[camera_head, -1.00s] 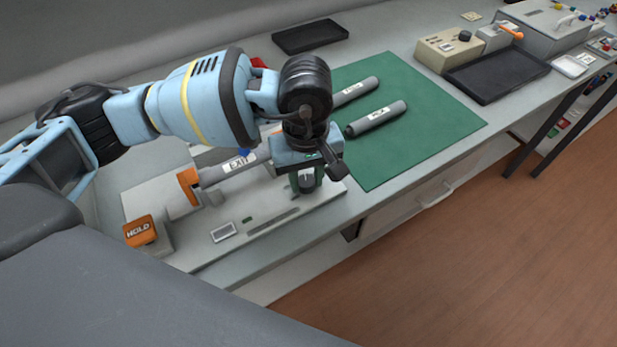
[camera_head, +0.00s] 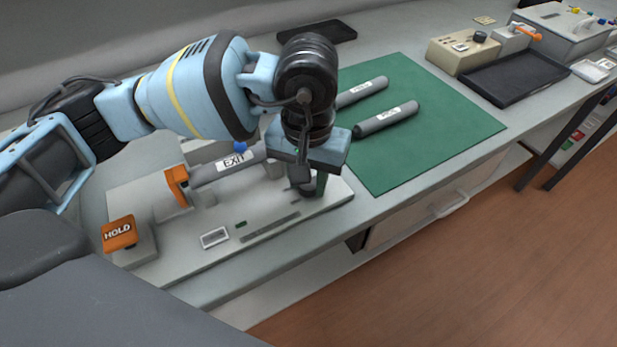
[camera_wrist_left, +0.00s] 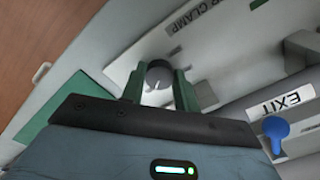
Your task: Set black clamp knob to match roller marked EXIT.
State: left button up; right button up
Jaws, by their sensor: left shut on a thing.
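The roller marked EXIT (camera_head: 206,174) is grey with a white label and lies in the grey fixture (camera_head: 160,223). The EXIT label (camera_wrist_left: 284,100) also shows in the left wrist view. The dark clamp knob (camera_wrist_left: 158,74), with a pale pointer mark on its face, sits between the green fingers of my left gripper (camera_wrist_left: 160,88), which is shut on it. In the head view my left gripper (camera_head: 308,184) points down at the fixture's right end, and its body hides most of the knob. A printed CLAMP label (camera_wrist_left: 195,15) is beside the knob. My right gripper is out of view.
An orange HOLD block (camera_head: 119,233) stands at the fixture's left end. A blue knob (camera_head: 240,147) is close to the EXIT roller. Two more grey labelled rollers (camera_head: 388,118) lie on the green mat (camera_head: 450,128). Black trays (camera_head: 505,78) are farther back.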

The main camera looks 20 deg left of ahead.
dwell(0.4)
pick_arm(q)
jog(key=o, duration=1)
jog(key=shift+c, duration=0.2)
notch_tip(320, 180, up, 7)
jog(key=shift+r, duration=0.45)
jog(key=shift+r, duration=0.1)
